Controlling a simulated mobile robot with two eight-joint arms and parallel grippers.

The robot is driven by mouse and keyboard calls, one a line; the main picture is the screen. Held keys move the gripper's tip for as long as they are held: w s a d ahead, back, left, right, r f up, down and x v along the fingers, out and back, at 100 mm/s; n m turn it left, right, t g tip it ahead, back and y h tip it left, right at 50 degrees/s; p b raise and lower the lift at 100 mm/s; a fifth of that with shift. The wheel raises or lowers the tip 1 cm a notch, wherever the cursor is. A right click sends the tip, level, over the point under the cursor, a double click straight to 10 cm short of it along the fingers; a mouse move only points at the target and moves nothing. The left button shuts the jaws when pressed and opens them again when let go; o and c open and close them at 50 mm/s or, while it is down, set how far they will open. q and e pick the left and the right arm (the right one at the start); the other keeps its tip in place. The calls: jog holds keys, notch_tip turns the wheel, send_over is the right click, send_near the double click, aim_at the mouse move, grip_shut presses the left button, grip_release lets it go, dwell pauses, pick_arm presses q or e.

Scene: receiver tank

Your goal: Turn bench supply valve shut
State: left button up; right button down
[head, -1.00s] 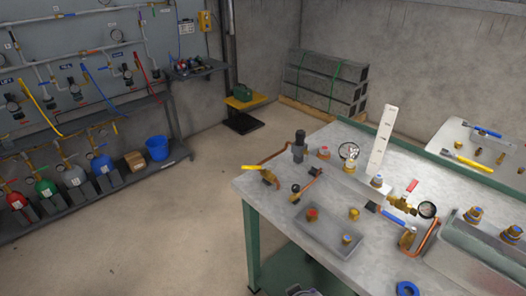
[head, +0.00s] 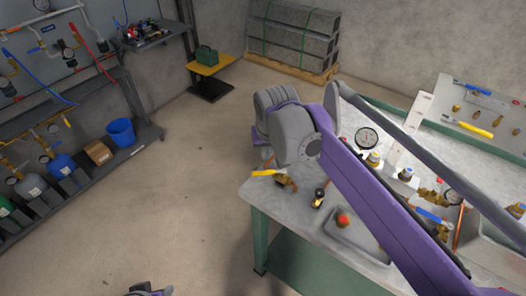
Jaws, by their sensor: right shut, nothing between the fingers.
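The bench supply valve appears to be the one with the yellow lever (head: 264,173) at the bench's left end. Its brass body (head: 287,183) is at the lever's right end, and the lever points left in the picture. My right arm (head: 375,190) reaches across the bench from the lower right, its grey joints above and behind the valve. My right gripper (head: 265,152) is shut and empty, mostly hidden by these links, close behind the lever; I cannot tell whether they touch. My left gripper is not clearly in view.
A grey tray (head: 330,232) with a red-capped fitting (head: 343,220) lies on the bench (head: 272,207), right of the valve. A round gauge (head: 366,139) and a white upright plate (head: 412,125) stand farther back. Bare floor lies left of the bench.

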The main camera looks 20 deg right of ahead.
aim_at(269, 172)
jog(key=w+f, duration=0.4)
jog(key=f, duration=0.1)
jog(key=w+f, duration=0.2)
jog(key=f, duration=0.1)
jog(key=shift+w+a, duration=0.1)
jog(key=shift+w, duration=0.15)
jog(key=s, duration=0.2)
jog(key=shift+s+a+r, duration=0.15)
jog(key=shift+s+r, duration=0.1)
jog(key=shift+s, duration=0.7)
